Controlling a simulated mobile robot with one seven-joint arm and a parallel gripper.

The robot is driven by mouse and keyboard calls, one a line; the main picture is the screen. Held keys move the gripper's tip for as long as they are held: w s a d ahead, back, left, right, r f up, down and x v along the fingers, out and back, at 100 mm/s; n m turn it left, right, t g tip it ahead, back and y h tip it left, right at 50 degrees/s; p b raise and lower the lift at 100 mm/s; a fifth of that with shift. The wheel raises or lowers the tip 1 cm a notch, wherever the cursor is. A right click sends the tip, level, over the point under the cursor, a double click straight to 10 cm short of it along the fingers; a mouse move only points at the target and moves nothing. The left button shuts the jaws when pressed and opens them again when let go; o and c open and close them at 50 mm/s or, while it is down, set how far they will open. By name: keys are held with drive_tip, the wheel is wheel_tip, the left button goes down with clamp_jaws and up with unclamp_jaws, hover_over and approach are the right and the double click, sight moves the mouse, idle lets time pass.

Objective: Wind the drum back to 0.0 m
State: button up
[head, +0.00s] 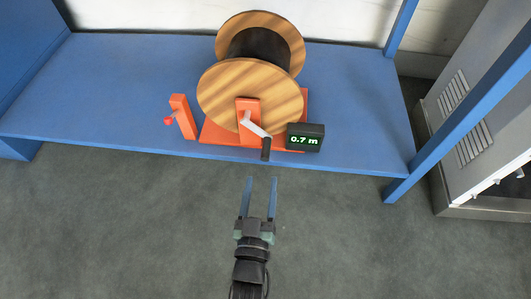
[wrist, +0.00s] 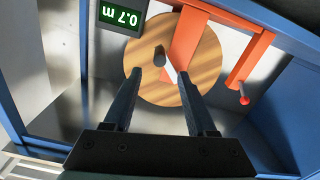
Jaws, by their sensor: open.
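The drum (head: 248,88) is a wooden-flanged reel with black cable wound on it, standing in an orange frame (head: 220,134) on a blue shelf. A silver crank (head: 254,127) with a black handle (head: 266,150) sits on its front and points down to the right. A black display (head: 305,138) beside it reads 0.7 m. My gripper (head: 261,180) is open and empty in front of the shelf, just short of the handle. In the wrist view the handle (wrist: 160,56) shows end-on, beyond and between the fingertips (wrist: 160,73), apart from them.
An orange post (head: 183,117) with a red knob (head: 169,121) stands left of the drum. The blue shelf (head: 90,90) has free room at both sides. A blue upright (head: 399,190) and a grey cabinet (head: 475,110) stand at the right.

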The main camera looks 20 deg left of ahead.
sight(267, 139)
drive_tip(key=b+x, duration=0.4)
drive_tip(key=x, duration=0.6)
drive_tip(key=shift+f, duration=0.1)
clamp_jaws()
idle(1.1)
